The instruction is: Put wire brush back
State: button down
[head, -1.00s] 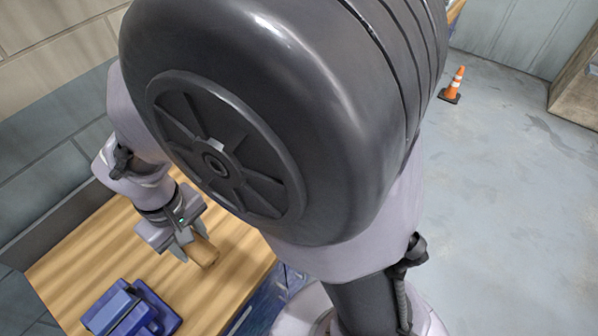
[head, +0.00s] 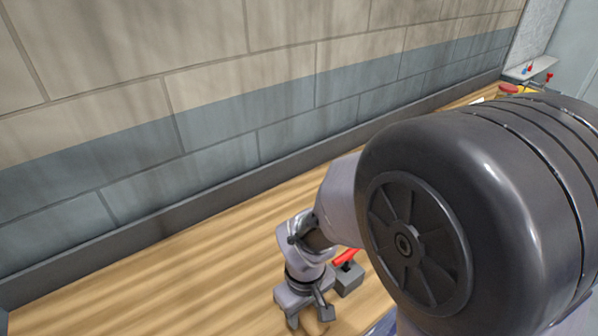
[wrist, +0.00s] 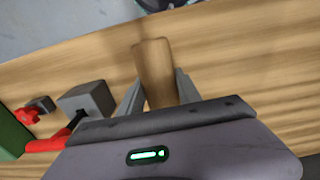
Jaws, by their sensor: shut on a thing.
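My gripper (wrist: 158,88) is shut on the wire brush (wrist: 154,65), of which I see a plain brown wooden body standing out between the two fingers in the wrist view. No bristles show. In the head view my gripper (head: 310,317) is low over the wooden table (head: 140,270), near the bottom edge of the picture. I cannot tell whether the brush touches the table.
A grey block (wrist: 88,98) with a red-handled lever (wrist: 45,145) stands close left of my gripper in the wrist view; a green thing (wrist: 10,135) is at the left edge. A block wall (head: 220,110) runs behind the table. The table's left part is bare.

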jog(key=w, duration=0.4)
jog(key=shift+d+f, duration=0.3)
jog(key=shift+d, duration=0.1)
notch_tip(320, 180, down, 3)
jog(key=shift+f+b, duration=0.2)
jog(key=shift+b, duration=0.85)
jog(key=shift+f, duration=0.15)
jog(key=c, duration=0.8)
grip_release()
jog(key=shift+c, duration=0.2)
